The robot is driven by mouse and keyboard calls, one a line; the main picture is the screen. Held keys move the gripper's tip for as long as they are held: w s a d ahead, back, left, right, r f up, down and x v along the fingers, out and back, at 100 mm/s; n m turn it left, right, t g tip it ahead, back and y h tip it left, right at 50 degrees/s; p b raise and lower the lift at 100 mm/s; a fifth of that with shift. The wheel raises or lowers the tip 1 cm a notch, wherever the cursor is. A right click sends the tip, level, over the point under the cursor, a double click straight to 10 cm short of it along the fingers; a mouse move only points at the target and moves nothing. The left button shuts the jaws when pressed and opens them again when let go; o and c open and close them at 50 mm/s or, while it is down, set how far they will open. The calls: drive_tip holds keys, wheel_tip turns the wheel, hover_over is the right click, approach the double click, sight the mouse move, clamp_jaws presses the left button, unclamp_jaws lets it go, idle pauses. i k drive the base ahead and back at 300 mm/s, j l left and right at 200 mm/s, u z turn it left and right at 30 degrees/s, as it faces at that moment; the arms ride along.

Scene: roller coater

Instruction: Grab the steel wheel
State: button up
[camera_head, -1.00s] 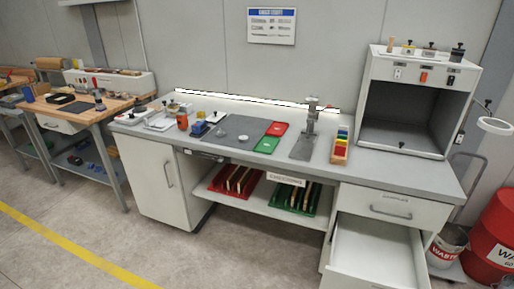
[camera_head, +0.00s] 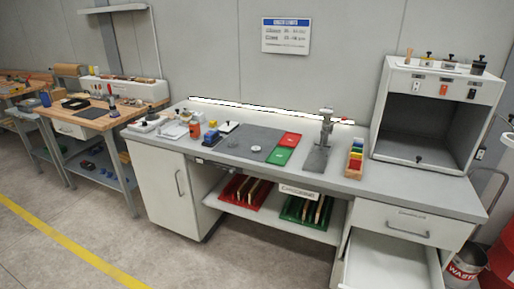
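Two small round light-grey pieces lie on the dark grey mat (camera_head: 262,136) on the long workbench: a left disc (camera_head: 232,143) and a right disc (camera_head: 255,148). Either could be the steel wheel, but they are too small here to tell. My gripper and arm are not in view.
An open drawer (camera_head: 392,265) juts out at front right. Floor in front is clear.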

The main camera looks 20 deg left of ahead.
sight(255, 149)
drive_tip(key=i+j, duration=0.6)
drive_tip(key=j, duration=0.2)
drive_tip(key=i+j, duration=0.65)
drive_tip(key=j, duration=0.15)
drive_tip(key=i+j, duration=0.6)
drive_tip(key=j, duration=0.2)
drive_tip(key=i+j, duration=0.6)
drive_tip(key=j, duration=0.2)
drive_tip(key=j+u, duration=0.05)
